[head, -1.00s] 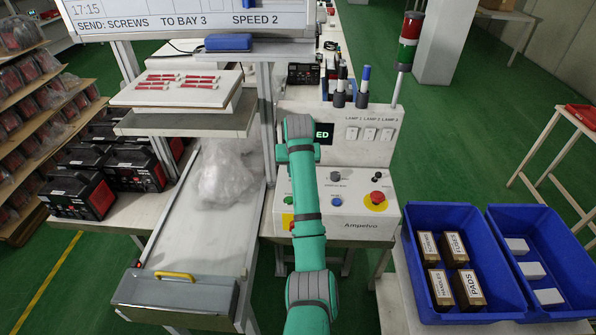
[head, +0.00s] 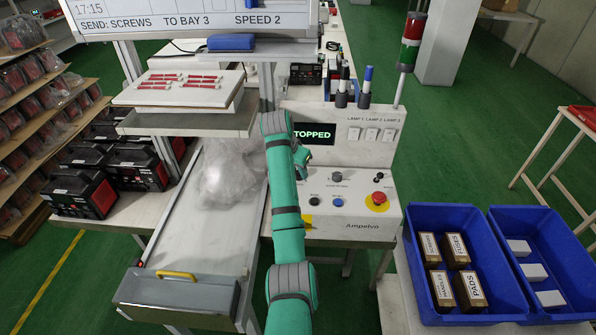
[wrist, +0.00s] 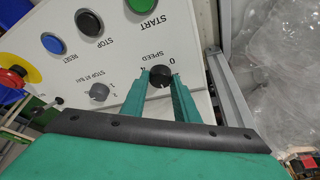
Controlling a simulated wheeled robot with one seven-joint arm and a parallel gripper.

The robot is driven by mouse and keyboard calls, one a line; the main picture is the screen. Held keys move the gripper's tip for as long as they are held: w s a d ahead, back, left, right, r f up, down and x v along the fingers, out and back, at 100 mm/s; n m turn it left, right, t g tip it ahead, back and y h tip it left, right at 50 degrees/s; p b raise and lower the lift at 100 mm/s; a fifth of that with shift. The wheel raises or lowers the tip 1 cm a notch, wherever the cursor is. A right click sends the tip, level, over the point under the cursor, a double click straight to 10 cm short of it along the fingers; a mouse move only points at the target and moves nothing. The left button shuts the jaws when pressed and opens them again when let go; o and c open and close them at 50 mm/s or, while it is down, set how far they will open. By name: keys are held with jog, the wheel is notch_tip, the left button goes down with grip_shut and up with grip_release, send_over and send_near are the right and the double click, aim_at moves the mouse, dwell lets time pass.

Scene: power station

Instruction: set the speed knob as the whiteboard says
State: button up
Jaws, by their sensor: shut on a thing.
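The whiteboard (head: 200,22) at the top of the head view reads "SEND: SCREWS TO BAY 3 SPEED 2". The black speed knob (wrist: 160,76) sits on the white control panel (head: 350,212), under an upside-down "SPEED" label in the wrist view. A "0" shows beside it; its pointer setting is too small to read. My gripper (wrist: 161,84) has its two teal fingers on either side of the knob, shut on it. In the head view my arm hides the knob and fingertips.
The panel also carries a green start button (wrist: 141,5), black stop button (wrist: 89,22), blue reset button (wrist: 54,43), grey selector knob (wrist: 99,92) and red emergency button (head: 378,198). A conveyor with a clear plastic bag (head: 222,178) lies left. Blue bins (head: 408,245) stand right.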

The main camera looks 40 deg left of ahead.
dwell(0.4)
jog(key=o, duration=1)
jog(key=shift+o, duration=0.2)
